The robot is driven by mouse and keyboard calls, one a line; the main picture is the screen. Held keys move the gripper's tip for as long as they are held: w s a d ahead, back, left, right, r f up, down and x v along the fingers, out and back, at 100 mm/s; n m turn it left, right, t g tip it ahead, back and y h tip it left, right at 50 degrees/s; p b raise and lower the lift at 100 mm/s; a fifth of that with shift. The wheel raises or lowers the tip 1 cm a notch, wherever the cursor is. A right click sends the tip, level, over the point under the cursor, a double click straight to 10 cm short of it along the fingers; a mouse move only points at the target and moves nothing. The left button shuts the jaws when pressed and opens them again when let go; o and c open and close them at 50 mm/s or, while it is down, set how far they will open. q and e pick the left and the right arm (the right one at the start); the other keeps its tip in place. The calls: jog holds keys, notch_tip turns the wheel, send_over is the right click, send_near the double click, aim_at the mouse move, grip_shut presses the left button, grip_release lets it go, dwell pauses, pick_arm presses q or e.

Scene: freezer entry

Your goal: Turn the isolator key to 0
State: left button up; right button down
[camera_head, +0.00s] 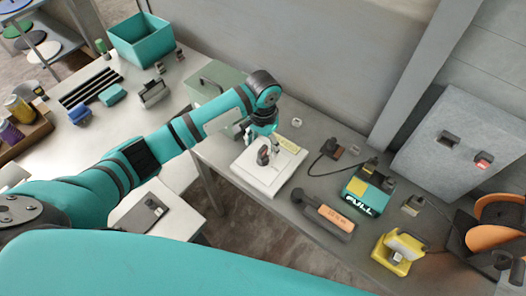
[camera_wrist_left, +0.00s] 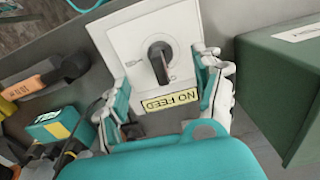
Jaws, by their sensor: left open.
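The isolator key is a black knob (camera_wrist_left: 159,61) on a white square plate (camera_wrist_left: 121,36), with a yellow "NO FEED" label (camera_wrist_left: 170,100) on the plate's near edge in the wrist view. In the head view the plate (camera_head: 258,180) lies on the grey bench, with the key (camera_head: 263,155) standing on it. My left gripper (camera_wrist_left: 163,84) is open, its two fingers on either side of the plate's label end, with the knob between and beyond them, apparently untouched. In the head view the left gripper (camera_head: 264,140) hangs above the plate. My right gripper does not show.
A black and orange handheld tool (camera_head: 329,217), a teal "FULL" box (camera_head: 366,192) and a yellow device (camera_head: 398,250) stand to the right on the bench. A green box (camera_wrist_left: 286,85) is close by the plate. A grey panel (camera_head: 450,145) stands at the back right.

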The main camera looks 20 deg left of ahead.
aim_at(263, 148)
pick_arm(q)
jog(key=shift+r, duration=2)
jog(key=shift+r, duration=0.1)
notch_tip(263, 148, up, 12)
